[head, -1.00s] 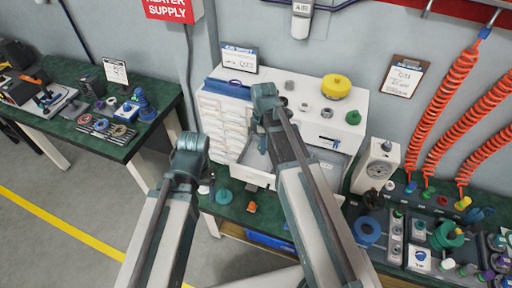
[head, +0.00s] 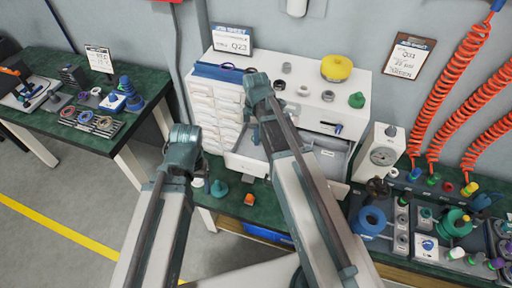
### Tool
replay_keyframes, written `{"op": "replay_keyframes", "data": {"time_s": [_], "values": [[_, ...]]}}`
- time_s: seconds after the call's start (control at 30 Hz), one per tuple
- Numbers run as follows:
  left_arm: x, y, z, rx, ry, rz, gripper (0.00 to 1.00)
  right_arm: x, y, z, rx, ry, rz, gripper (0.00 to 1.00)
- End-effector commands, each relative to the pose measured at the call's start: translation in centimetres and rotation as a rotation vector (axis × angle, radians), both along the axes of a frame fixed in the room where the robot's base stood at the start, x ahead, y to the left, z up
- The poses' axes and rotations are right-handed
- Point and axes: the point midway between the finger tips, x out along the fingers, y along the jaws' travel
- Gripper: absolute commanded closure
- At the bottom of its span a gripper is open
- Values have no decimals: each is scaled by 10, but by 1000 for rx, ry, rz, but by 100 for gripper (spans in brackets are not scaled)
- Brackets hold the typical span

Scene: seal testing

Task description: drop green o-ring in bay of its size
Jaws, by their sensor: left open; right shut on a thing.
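My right gripper (head: 262,112) is over the open drawer (head: 333,158) of the white cabinet. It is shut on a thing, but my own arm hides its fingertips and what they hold. I cannot make out the green o-ring in this view. The drawer juts out at the front of the cabinet and has grey compartments with small labels; my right arm covers its middle. My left gripper (head: 184,150) is open and empty, left of the drawer and in front of the cabinet's small white drawers (head: 215,105).

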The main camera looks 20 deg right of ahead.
Motion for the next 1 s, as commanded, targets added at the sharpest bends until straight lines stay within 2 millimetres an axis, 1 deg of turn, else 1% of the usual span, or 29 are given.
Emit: {"op": "replay_keyframes", "data": {"time_s": [0.03, 0.17, 0.23, 0.43, 0.53, 0.8, 1.0], "values": [[0, 0, -4, 0, 0, 0, 23, 0, 0, -3, 0, 0, 0, 100], [0, 0, -3, 0, 0, 0, 23, 0, 0, -3, 0, 0, 0, 100], [0, 0, -7, 0, 0, 0, 23, 0, 0, -7, 0, 0, 0, 100], [0, 0, -32, 0, 0, 0, 23, 0, 0, -32, 0, 0, 0, 100], [0, 0, -41, 0, 0, 0, 23, 0, 0, -41, 0, 0, 0, 100], [0, 0, -39, 0, 0, 0, 23, 0, 0, -38, 0, 0, 0, 100], [0, 0, -45, 0, 0, 0, 23, 0, 0, -45, 0, 0, 0, 100]]}}
